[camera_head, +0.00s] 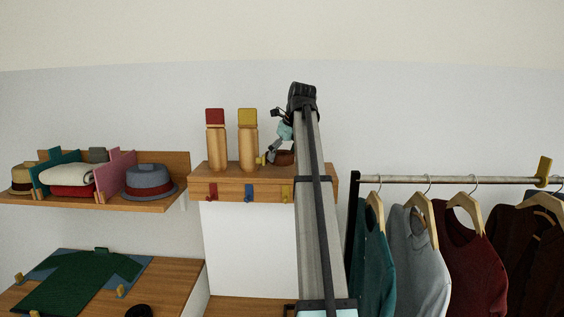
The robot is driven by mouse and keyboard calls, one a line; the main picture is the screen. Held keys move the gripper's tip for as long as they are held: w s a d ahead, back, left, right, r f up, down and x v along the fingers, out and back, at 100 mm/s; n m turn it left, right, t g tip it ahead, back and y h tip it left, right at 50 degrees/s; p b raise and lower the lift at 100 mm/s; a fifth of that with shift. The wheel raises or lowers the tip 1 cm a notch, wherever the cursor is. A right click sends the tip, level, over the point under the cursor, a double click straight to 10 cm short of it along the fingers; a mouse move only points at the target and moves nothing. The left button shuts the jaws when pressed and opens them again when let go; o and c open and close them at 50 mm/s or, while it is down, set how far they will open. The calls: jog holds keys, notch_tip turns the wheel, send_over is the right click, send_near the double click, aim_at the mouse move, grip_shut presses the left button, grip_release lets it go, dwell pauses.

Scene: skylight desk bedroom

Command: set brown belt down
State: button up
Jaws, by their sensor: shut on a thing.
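A small dark brown rolled thing (284,157), which looks like the brown belt, is at the right part of the wooden shelf top. My gripper (272,152) is beside it, shut on it, and partly hidden behind my arm. I cannot tell whether the belt touches the shelf top. The wooden shelf (215,179) has red, blue and yellow hooks along its front edge. My arm column hides part of the shelf's right side.
Two wooden posts, one red-capped (216,146) and one yellow-capped (248,146), stand left of my gripper. A hat shelf (150,205) is further left. A clothes rail (450,180) with several garments is at right. A green shirt (75,282) lies on the desk.

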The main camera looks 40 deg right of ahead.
aim_at(280, 171)
jog(key=shift+f+p, duration=0.45)
jog(key=shift+f, duration=1.05)
jog(key=shift+f, duration=0.1)
jog(key=o, duration=0.9)
jog(key=shift+o, duration=0.2)
jog(key=b+v, duration=0.3)
jog(key=v, duration=0.9)
jog(key=shift+w, duration=0.1)
